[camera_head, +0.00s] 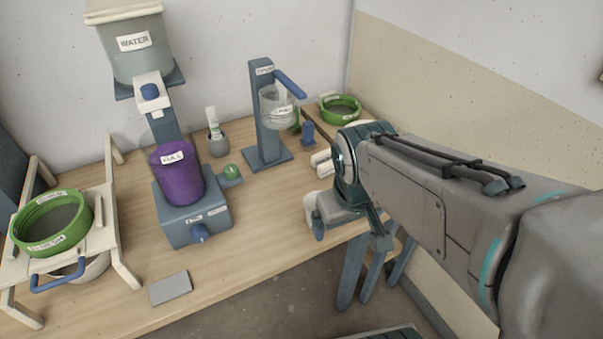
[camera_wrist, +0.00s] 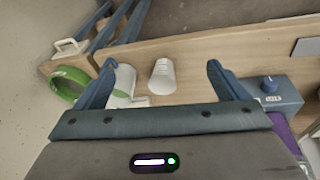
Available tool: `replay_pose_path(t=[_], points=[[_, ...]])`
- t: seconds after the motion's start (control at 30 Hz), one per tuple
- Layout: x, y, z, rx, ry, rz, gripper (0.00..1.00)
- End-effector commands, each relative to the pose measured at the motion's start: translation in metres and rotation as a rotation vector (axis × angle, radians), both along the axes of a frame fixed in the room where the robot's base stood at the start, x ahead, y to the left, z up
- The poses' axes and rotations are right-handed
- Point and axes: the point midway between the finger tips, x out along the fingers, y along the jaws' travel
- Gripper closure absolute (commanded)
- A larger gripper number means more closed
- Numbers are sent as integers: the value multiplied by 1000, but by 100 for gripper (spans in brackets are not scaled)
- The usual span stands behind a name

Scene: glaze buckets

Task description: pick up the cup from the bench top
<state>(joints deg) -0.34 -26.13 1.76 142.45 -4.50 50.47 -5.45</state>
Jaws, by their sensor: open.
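A small white cup (camera_wrist: 162,77) stands on the bench top near its edge in the wrist view. It shows between my two blue fingers, with space on both sides, and nothing touches it. In the head view a white piece of what looks like the cup (camera_head: 311,204) shows at the left of my gripper (camera_head: 349,228); the rest is hidden behind it. My gripper is open and empty, and in the wrist view its fingertips (camera_wrist: 160,68) are spread wide on either side of the cup. How far the fingers are above the bench I cannot tell.
A blue-grey box (camera_head: 197,222) bears a purple bucket (camera_head: 177,175) left of my gripper. A stand (camera_head: 265,120) with a clear vessel is behind. A white labelled container (camera_wrist: 123,85) and green sieve (camera_wrist: 70,85) lie left of the cup in the wrist view.

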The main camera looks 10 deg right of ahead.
Motion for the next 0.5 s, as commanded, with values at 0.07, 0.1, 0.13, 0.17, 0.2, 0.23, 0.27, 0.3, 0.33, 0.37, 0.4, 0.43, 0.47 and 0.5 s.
replay_pose_path(t=[0.07, 0.1, 0.13, 0.17, 0.2, 0.23, 0.27, 0.3, 0.33, 0.37, 0.4, 0.43, 0.47, 0.5], points=[[14, -2, -7, -106, 43, 183, 8], [23, -4, -10, -173, 69, 305, 8], [31, -4, -14, -224, 91, 406, 8], [39, -3, -17, -274, 115, 512, 8], [51, -2, -22, -342, 148, 660, 8], [59, 0, -25, -389, 174, 771, 8], [68, 2, -29, -433, 199, 882, 8], [79, 5, -35, -489, 231, 1028, 8], [88, 9, -39, -526, 255, 1134, 8], [96, 13, -43, -562, 277, 1236, 8], [105, 18, -49, -604, 305, 1363, 8], [112, 22, -53, -633, 323, 1453, 8], [118, 26, -57, -658, 339, 1537, 8], [125, 32, -62, -688, 360, 1637, 8]])
